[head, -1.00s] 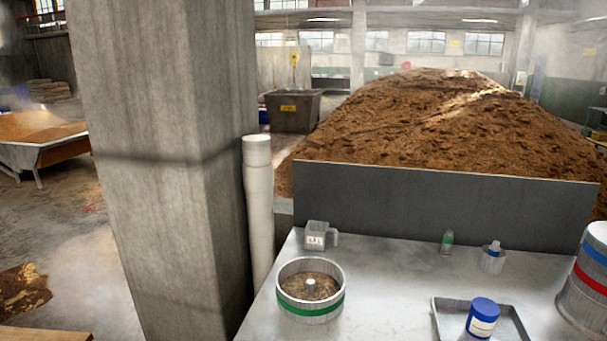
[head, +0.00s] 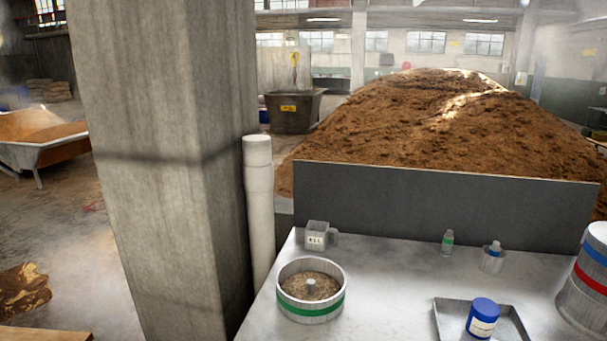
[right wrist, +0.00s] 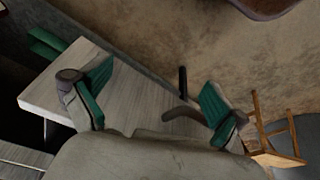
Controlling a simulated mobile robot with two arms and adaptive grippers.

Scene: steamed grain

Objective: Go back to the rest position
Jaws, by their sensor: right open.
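My right gripper (right wrist: 155,86) shows in the right wrist view with its two green-padded fingers spread apart. Nothing is between the fingers. Behind them are a brown floor and a pale grey plank-like surface (right wrist: 62,82) at the left. Neither gripper shows in the head view. My left gripper is in no view.
A metal table (head: 390,275) holds a green-banded round container (head: 312,312) of grain, a square cup (head: 316,235), small bottles and a tray (head: 450,327) with a blue-lidded jar (head: 482,318). A concrete pillar (head: 165,170) stands left. A wooden chair (right wrist: 268,135) shows in the wrist view.

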